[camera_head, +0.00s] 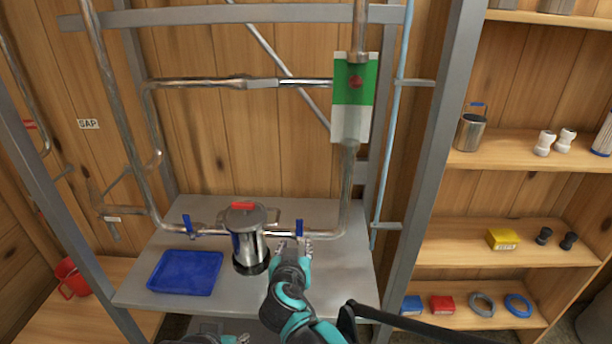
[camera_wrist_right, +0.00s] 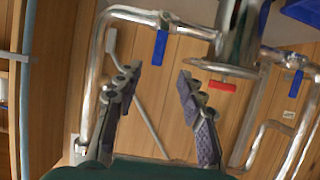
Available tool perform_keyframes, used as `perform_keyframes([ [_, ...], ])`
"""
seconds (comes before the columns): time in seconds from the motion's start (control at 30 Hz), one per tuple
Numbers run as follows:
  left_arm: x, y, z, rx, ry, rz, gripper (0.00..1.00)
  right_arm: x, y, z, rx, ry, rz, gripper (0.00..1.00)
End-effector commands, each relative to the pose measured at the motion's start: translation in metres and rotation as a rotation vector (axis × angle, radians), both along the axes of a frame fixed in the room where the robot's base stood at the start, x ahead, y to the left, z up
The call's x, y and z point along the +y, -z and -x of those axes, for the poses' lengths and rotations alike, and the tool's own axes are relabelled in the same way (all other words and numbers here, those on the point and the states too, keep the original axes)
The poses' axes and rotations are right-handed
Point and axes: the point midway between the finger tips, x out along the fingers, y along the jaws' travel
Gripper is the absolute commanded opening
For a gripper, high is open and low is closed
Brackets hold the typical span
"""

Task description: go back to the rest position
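My right gripper (camera_head: 293,243) is over the grey metal table, near the right blue valve handle (camera_head: 299,229) and right of the steel filter canister (camera_head: 245,240). In the right wrist view my right gripper (camera_wrist_right: 159,72) has its two fingers spread apart with nothing between them. That view shows the scene turned over, with a blue handle (camera_wrist_right: 160,47) beyond the fingertips.
A blue tray (camera_head: 186,272) lies on the table (camera_head: 340,285) left of the canister. Steel pipes (camera_head: 330,234) run behind and above. Grey frame posts (camera_head: 436,150) stand at both sides. Shelves (camera_head: 520,150) with small parts are at the right; a red jug (camera_head: 72,277) is at the left.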

Motion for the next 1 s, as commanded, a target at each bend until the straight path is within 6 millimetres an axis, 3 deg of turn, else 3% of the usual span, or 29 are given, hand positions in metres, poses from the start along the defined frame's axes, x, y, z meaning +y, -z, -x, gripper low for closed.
perform_keyframes([
  [0.07, 0.000, 0.000, 0.000, 0.000, 0.000, 0.000, 0.40, -0.012, 0.000, 0.002, 0.017, 0.012, 0.005, 0.40],
  [0.13, 0.000, 0.001, 0.000, 0.000, 0.000, 0.000, 0.40, -0.037, 0.001, 0.007, 0.052, 0.035, 0.020, 0.40],
  [0.23, 0.000, 0.001, 0.000, 0.000, 0.000, 0.000, 0.40, -0.090, 0.007, 0.026, 0.143, 0.077, 0.044, 0.40],
  [0.4, 0.000, 0.003, 0.000, 0.000, 0.000, 0.000, 0.40, -0.180, 0.028, 0.090, 0.340, 0.112, 0.061, 0.40],
  [0.5, 0.000, 0.004, 0.000, 0.000, 0.000, 0.000, 0.40, -0.211, 0.043, 0.133, 0.436, 0.098, 0.047, 0.40],
  [0.7, 0.000, 0.005, 0.000, 0.000, 0.000, 0.000, 0.40, -0.232, 0.065, 0.192, 0.533, 0.039, 0.002, 0.40],
  [0.83, 0.000, 0.005, 0.000, 0.000, 0.000, 0.000, 0.40, -0.232, 0.071, 0.207, 0.552, 0.011, -0.014, 0.40],
  [1.0, 0.000, 0.005, 0.000, 0.000, 0.000, 0.000, 0.40, -0.232, 0.072, 0.210, 0.555, 0.003, -0.016, 0.40],
])
